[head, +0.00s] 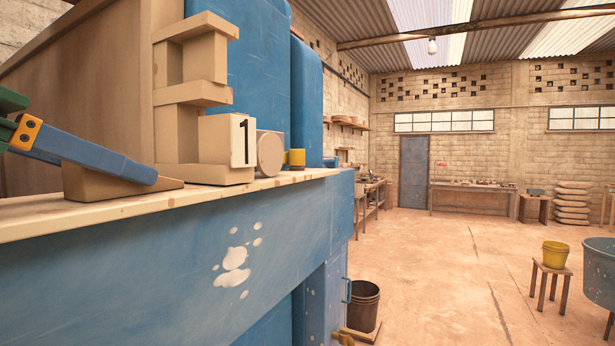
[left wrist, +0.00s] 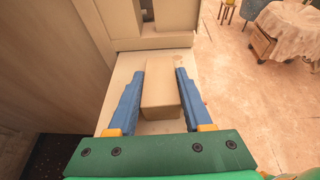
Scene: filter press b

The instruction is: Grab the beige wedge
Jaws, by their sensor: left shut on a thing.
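The beige wedge (head: 92,186) lies on the light wooden shelf top at the left of the head view, its thin end to the right. It also shows in the left wrist view (left wrist: 160,98), lengthwise between the fingers. My left gripper (head: 148,174) comes in from the left with its blue fingers sloping down over the wedge. In the left wrist view the gripper (left wrist: 160,74) has one finger along each side of the wedge and is shut on it. The finger hides part of the wedge in the head view. My right gripper is not in view.
Beige stepped blocks (head: 194,95) and a block marked 1 (head: 226,140) stand just right of the wedge. A round beige piece (head: 270,153) and a small yellow cup (head: 296,158) are beyond them. A wooden panel (head: 75,90) rises behind. The shelf's front edge (head: 120,208) is close.

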